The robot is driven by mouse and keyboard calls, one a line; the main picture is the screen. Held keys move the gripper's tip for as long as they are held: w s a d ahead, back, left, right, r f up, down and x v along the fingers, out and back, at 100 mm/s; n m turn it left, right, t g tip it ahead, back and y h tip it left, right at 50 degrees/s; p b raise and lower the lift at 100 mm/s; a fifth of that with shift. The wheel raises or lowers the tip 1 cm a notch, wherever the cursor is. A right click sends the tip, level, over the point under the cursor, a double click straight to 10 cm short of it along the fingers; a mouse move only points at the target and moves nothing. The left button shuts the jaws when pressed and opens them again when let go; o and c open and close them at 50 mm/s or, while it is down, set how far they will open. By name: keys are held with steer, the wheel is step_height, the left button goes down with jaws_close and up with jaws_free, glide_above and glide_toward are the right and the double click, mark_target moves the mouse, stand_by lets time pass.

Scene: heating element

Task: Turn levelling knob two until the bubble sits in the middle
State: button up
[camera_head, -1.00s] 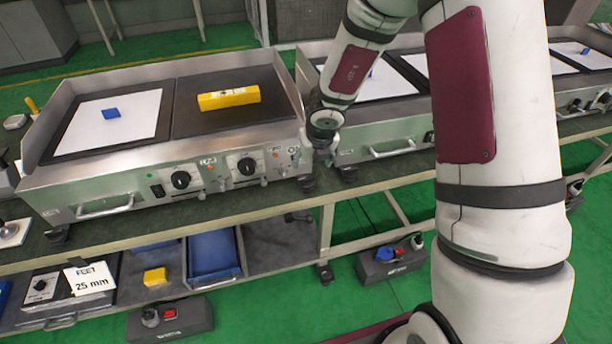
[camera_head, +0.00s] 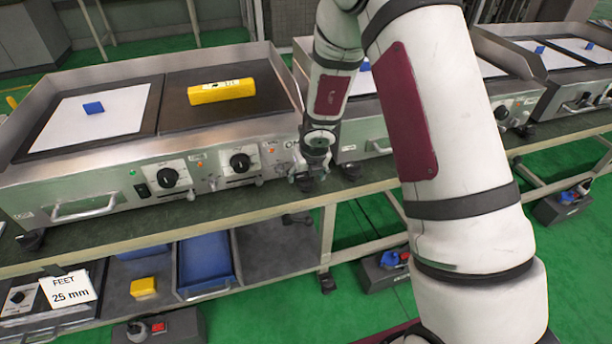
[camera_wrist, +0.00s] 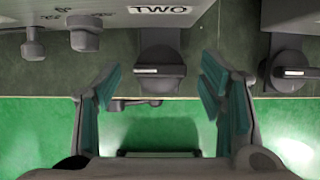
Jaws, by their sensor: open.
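The levelling knob two (camera_wrist: 160,72) is a dark round foot knob under a label reading TWO (camera_wrist: 158,10) in the wrist view. It lies between and beyond my open fingertips (camera_wrist: 155,82), with no visible contact. In the head view my gripper (camera_head: 308,178) is at the front right corner of the near griddle (camera_head: 85,180), low over the bench edge, and it hides the knob there. A yellow spirit level (camera_head: 222,91) lies on the griddle's dark right plate. Its bubble is too small to read.
Another dark knob (camera_wrist: 290,70) is at the right in the wrist view, and grey control knobs (camera_wrist: 85,35) are at the left. The bench edge (camera_head: 250,200) runs below my gripper. A second griddle (camera_head: 365,135) stands close on the right.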

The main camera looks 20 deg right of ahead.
steer(key=shift+c, duration=0.5)
steer(key=c, duration=1.1)
steer(key=shift+o, duration=0.2)
steer(key=shift+a+m, duration=0.1)
steer(key=shift+m, duration=0.2)
steer(key=m+h+b, duration=0.1)
steer(key=m, duration=0.1)
steer(key=shift+a+m, duration=0.1)
steer(key=shift+m, duration=0.2)
steer(key=m, duration=0.1)
steer(key=m+g+h, duration=0.1)
steer(key=m, duration=0.1)
steer(key=shift+w+a+m+h, duration=0.1)
steer(key=shift+m+h, duration=0.2)
steer(key=m+g+h+p, duration=0.1)
steer(key=m, duration=0.3)
steer(key=shift+w+a+p, duration=0.1)
steer(key=shift+a+p, duration=0.05)
steer(key=shift+p, duration=0.2)
steer(key=shift+w+m+g+h, duration=0.1)
steer(key=shift+m+g+h, duration=0.4)
steer(key=shift+m, duration=1.4)
steer(key=shift+p, duration=0.3)
